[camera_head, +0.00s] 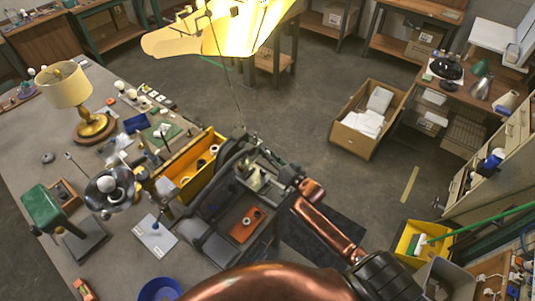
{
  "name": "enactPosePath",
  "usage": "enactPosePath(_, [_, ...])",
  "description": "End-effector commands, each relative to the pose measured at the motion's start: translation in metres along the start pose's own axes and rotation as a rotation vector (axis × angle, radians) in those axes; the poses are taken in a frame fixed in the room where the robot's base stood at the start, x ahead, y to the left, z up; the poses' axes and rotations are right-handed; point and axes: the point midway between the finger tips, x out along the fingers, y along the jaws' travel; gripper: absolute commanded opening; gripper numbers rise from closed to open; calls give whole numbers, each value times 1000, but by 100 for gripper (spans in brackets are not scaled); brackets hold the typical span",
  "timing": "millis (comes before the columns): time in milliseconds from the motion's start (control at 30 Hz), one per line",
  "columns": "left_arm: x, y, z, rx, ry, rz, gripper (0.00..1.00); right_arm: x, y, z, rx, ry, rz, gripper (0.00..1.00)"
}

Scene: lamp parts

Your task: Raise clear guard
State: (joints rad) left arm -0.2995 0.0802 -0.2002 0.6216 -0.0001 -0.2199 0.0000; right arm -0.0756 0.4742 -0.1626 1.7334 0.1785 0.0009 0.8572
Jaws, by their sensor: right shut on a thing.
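A dark machine with rounded black housings (222,208) stands at the right edge of the grey workbench. My right gripper (264,174) is over its upper part, at the end of my copper arm that reaches in from the bottom right. Its jaws are shut on what looks like the clear guard (256,180), a small pale see-through piece on the machine. The guard's outline is hard to make out and the gripper hides part of it. I cannot tell how far it is tilted. My left gripper is not in view.
A yellow bin (190,178) stands close behind the machine. A brass table lamp (92,125) and a green-headed device (45,208) are on the left.

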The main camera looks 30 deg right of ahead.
Motion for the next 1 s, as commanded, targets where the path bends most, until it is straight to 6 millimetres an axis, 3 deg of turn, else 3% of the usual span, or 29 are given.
enactPosePath(167, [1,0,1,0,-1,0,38,2,-3,-7,-5,13,-9,0])
enactPosePath(200, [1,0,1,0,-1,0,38,2,-3,-7,-5,14,-10,18])
enactPosePath(300, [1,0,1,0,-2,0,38,2,-4,-7,-5,14,-10,25])
enactPosePath(633, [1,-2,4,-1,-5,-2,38,-2,-1,-4,-3,8,-5,26])
enactPosePath(767, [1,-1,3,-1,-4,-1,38,-18,0,-2,-3,6,-4,26])
enactPosePath(1000, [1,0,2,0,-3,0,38,-68,0,-3,-4,6,-3,26])
